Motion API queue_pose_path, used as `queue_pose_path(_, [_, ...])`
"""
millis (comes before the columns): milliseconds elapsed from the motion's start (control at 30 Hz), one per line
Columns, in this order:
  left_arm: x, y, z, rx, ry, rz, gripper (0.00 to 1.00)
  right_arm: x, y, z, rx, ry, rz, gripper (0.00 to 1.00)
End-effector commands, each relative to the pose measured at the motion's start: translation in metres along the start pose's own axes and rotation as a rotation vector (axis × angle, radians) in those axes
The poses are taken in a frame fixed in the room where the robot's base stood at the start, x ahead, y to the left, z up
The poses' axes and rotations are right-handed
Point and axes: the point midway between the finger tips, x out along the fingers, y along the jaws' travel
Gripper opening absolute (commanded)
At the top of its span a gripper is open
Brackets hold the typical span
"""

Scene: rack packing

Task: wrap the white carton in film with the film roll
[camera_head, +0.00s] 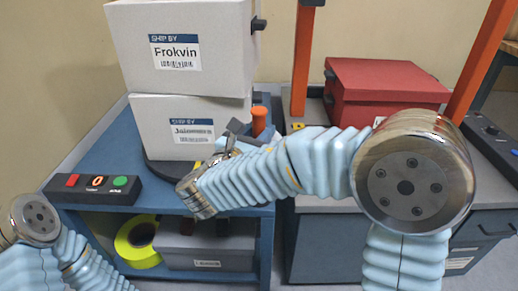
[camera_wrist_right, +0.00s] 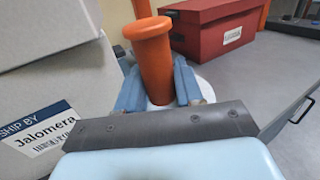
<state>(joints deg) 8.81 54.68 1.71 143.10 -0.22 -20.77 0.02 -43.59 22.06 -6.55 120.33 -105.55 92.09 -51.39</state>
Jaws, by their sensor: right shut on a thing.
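Two white cartons are stacked on the blue table: the upper one (camera_head: 185,85), labelled Frokvin, and the lower one (camera_head: 150,130), whose label reads Jalomera in the right wrist view (camera_wrist_right: 45,95). The lower carton rests on a dark round turntable (camera_head: 165,172). My right gripper (camera_wrist_right: 160,92) is shut on the orange handle of the film roll (camera_wrist_right: 150,52), just right of the lower carton. The roll's white lower part is mostly hidden by the fingers. In the head view the orange handle (camera_head: 259,120) shows upright beside the carton. My left arm shows at lower left; its gripper is out of view.
A control box (camera_head: 95,188) with red and green buttons stands at the table's front left. Below, a shelf holds a yellow roll (camera_head: 128,250) and a grey box (camera_head: 205,248). A red box (camera_head: 385,90) and orange posts (camera_head: 302,60) stand at the right.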

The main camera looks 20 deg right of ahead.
Motion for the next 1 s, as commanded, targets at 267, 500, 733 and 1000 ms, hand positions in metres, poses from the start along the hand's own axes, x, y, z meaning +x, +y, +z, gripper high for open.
queue_pose_path(267, [-0.004, 0.002, 0.000, 0.000, 0.000, 0.000, 0.00, 0.000, 0.000, 0.037, 0.008, -0.002, 0.000, 0.00])
queue_pose_path(500, [-0.008, 0.004, 0.000, 0.001, -0.001, 0.001, 0.00, 0.000, 0.000, 0.084, 0.007, -0.003, 0.000, 0.00])
queue_pose_path(733, [-0.018, 0.007, 0.000, 0.001, -0.001, 0.001, 0.00, 0.000, 0.000, 0.117, 0.005, -0.003, 0.000, 0.00])
queue_pose_path(1000, [-0.025, 0.010, 0.000, 0.001, -0.001, 0.001, 0.00, 0.000, 0.000, 0.137, 0.004, -0.003, 0.000, 0.00])
